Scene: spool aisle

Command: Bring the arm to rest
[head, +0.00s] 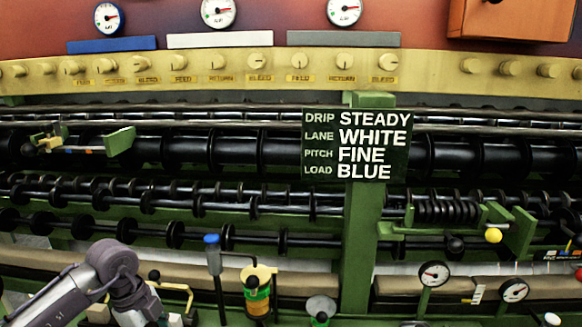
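My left arm comes in from the lower left, with a grey link and a darker rounded joint bent downward. Its end runs down past the bottom edge, and I see no fingers, so my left gripper is out of view. My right arm and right gripper are not in view. A dark sign (357,145) on a green post (360,240) reads DRIP STEADY, LANE WHITE, PITCH FINE, LOAD BLUE.
A blue-topped lever (212,255) and a yellow cup-like part (258,290) stand right of my arm. Black spool rollers (260,152) run across behind. Small gauges (434,274) stand at lower right. A yellow knob panel (220,68) spans the back.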

